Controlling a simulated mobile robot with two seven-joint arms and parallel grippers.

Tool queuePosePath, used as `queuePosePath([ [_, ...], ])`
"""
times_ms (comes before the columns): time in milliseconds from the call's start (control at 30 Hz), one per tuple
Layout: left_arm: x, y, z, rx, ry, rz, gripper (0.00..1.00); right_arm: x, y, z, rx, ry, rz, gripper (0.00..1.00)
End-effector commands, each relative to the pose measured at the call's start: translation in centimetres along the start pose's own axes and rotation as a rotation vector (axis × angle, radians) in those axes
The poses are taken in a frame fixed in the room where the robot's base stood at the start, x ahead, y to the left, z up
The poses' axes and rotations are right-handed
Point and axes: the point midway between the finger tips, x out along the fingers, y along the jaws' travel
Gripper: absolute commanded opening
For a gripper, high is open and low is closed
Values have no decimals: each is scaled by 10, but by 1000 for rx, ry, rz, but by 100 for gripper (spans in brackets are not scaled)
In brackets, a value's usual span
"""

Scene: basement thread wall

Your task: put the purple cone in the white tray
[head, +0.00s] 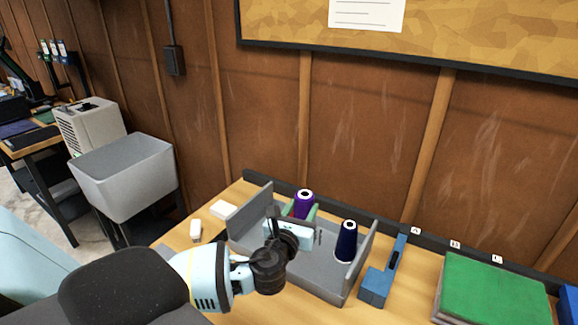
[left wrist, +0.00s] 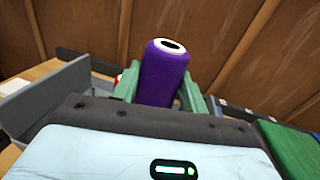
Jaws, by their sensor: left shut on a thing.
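The purple cone (head: 303,206), a purple spool with a white top and a dark hole, stands upright or nearly so inside the grey open-topped box on the bench. My left gripper (head: 303,214) reaches over the box's near side, with its green fingers shut on the cone from both sides. In the left wrist view the cone (left wrist: 163,75) leans slightly and sits between the green fingers (left wrist: 160,85); its base is hidden. I cannot tell whether it touches the box floor. No clear white tray shows. My right gripper is not in view.
A navy cone (head: 346,242) stands in the right part of the grey box (head: 318,280). A blue holder (head: 376,286) and green stack (head: 490,290) are to the right. Small white blocks (head: 223,209) lie left. A pale grey bin (head: 125,180) stands farther left.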

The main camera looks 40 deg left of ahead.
Motion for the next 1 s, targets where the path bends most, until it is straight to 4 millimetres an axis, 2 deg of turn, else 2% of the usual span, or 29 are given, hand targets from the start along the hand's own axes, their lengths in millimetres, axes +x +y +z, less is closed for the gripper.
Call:
queuePosePath([
  [33,-23,-16,-10,-4,8,-46,17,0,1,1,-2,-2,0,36],
  [200,-94,-55,-23,-6,11,-172,17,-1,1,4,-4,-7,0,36],
  [300,-130,-70,-23,-6,12,-225,17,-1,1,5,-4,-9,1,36],
  [400,-156,-79,-19,-5,12,-260,17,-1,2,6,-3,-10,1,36],
  [500,-172,-84,-15,-3,10,-279,17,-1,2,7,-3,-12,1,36],
  [600,-179,-86,-14,0,10,-287,17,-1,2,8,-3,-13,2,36],
  [1000,-180,-86,-13,1,9,-287,17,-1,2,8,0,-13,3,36],
])
